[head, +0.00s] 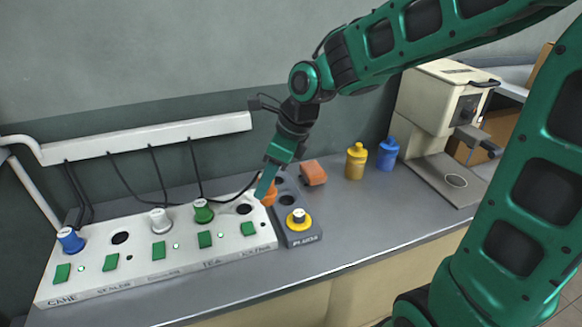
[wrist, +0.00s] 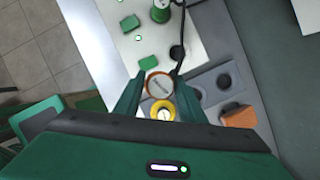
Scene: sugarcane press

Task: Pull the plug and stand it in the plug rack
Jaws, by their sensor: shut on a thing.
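My gripper (head: 266,190) is shut on an orange plug (head: 268,197), which also shows between the fingertips in the wrist view (wrist: 159,84). A black cord runs from the plug. The plug is held near the gap between the white socket panel (head: 170,268) and the dark grey plug rack (head: 302,238), marked PLUGS. The panel's right-end socket (head: 244,209), by the KETTLE label, is empty. A yellow plug (head: 298,219) stands in the rack's front hole. The rack's middle hole (head: 288,200) and back hole (head: 279,181) are empty. I cannot tell the plug's exact height.
Blue (head: 70,240), white (head: 160,220) and green (head: 203,211) plugs stand in the panel, with cords behind. An orange block (head: 313,172) lies beside the rack. Yellow (head: 355,162) and blue (head: 387,153) bottles and a press machine (head: 435,110) stand right. The front right counter is clear.

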